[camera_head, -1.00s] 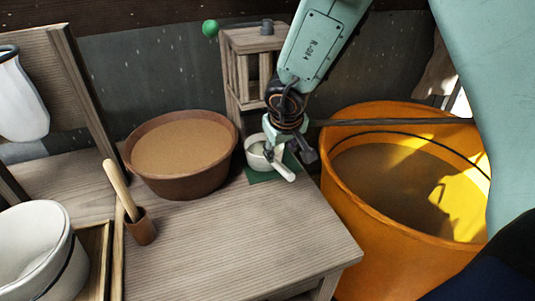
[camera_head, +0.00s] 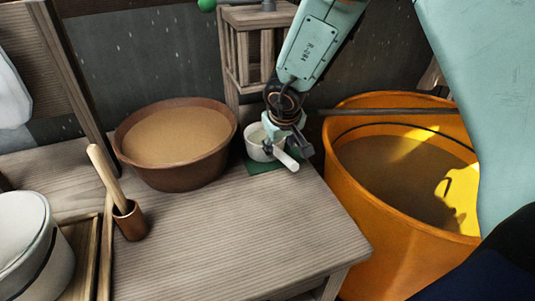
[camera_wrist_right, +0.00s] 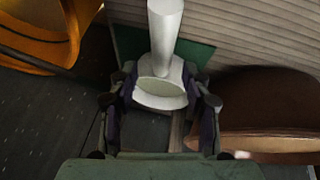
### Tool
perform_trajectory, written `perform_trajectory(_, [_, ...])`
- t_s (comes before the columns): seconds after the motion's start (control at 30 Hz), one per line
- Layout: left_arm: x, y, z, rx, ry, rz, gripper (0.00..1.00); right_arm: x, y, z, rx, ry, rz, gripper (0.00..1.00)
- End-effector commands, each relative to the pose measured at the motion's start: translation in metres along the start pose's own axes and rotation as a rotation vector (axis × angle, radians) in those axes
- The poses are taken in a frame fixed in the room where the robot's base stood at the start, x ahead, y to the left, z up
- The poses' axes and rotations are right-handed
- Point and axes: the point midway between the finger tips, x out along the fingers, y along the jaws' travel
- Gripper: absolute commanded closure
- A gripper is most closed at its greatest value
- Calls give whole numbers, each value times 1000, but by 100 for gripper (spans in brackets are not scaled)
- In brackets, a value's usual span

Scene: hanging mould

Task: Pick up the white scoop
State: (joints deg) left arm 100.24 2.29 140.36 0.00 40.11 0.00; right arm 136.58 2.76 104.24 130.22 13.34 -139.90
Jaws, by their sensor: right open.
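The white scoop (camera_head: 257,146) sits on a green mat (camera_head: 262,166) at the back right corner of the wooden table, its handle pointing to the front right. In the right wrist view the scoop's handle (camera_wrist_right: 164,35) points away from me and its bowl lies between my fingers. My right gripper (camera_head: 288,140) is right over the scoop and partly hides it. In the right wrist view my right gripper (camera_wrist_right: 163,108) is open, with one finger on each side of the scoop's bowl. I cannot tell if they touch it. My left gripper is not in view.
A brown bowl (camera_head: 128,154) of tan material stands left of the scoop. A wooden rack (camera_head: 240,70) stands behind it. A large orange tub (camera_head: 350,215) stands to the right. A wooden handle in a brown cup (camera_head: 131,222) stands at left. The table's front (camera_head: 235,235) is clear.

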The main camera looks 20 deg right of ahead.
Motion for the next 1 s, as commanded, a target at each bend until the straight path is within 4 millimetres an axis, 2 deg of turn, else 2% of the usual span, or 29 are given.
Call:
perform_trajectory(0.27, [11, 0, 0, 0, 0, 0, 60, 14, 0, -1, 1, 1, 0, 51])
perform_trajectory(0.6, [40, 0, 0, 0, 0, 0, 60, 52, -2, 0, 1, 0, -1, 51])
perform_trajectory(0.87, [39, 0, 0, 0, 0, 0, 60, 53, -2, -1, 0, 0, -1, 51])
perform_trajectory(1.0, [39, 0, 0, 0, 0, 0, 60, 53, -2, -1, 0, 0, -1, 62])
